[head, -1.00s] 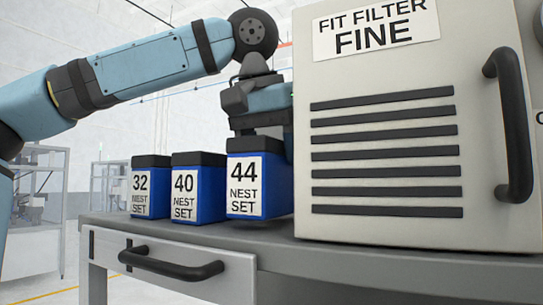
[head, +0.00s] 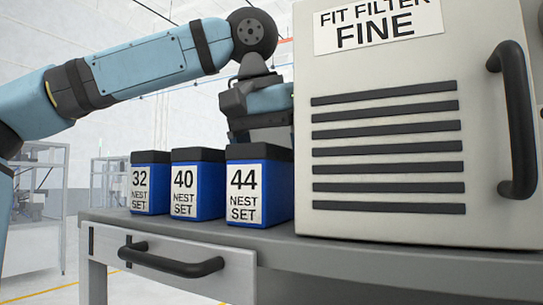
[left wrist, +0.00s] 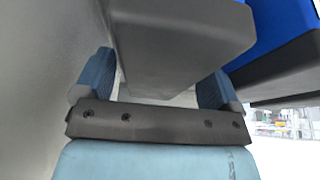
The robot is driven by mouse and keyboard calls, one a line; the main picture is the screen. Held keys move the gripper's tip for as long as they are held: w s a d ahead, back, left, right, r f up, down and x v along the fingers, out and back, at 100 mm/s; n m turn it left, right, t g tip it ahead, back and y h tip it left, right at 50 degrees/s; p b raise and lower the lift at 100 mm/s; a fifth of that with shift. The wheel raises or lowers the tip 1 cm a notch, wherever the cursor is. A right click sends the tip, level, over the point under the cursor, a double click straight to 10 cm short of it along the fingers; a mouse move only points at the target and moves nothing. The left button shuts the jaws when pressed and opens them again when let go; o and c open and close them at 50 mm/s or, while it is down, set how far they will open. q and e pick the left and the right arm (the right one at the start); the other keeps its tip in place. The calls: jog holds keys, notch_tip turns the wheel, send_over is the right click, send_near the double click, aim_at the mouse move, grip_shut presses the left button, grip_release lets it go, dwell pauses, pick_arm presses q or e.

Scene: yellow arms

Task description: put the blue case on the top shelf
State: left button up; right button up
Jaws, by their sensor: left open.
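Three blue cases with dark lids stand in a row on the grey bench: one marked 32 (head: 150,190), one marked 40 (head: 197,190) and one marked 44 (head: 258,190). The labels read NEST SET. My left gripper (head: 262,122) is above and behind the 44 case, its fingertips hidden there. In the left wrist view the gripper (left wrist: 157,85) is open, with a case's dark lid (left wrist: 180,50) between its two blue fingers. Gaps show beside the lid. My right gripper is out of view. No top shelf can be made out.
A large grey cabinet (head: 385,225) marked FIT FILTER FINE, with a black handle (head: 514,120), stands close to the right of the 44 case. The bench (head: 330,262) has a drawer (head: 160,265) under the cases. The bench's front strip is clear.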

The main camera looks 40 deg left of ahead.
pick_arm(q)
jog(key=v, duration=1.1)
jog(key=shift+s+r+b, duration=0.2)
jog(key=shift+r+b, duration=0.05)
jog(key=shift+b, duration=0.15)
jog(key=shift+d, duration=0.1)
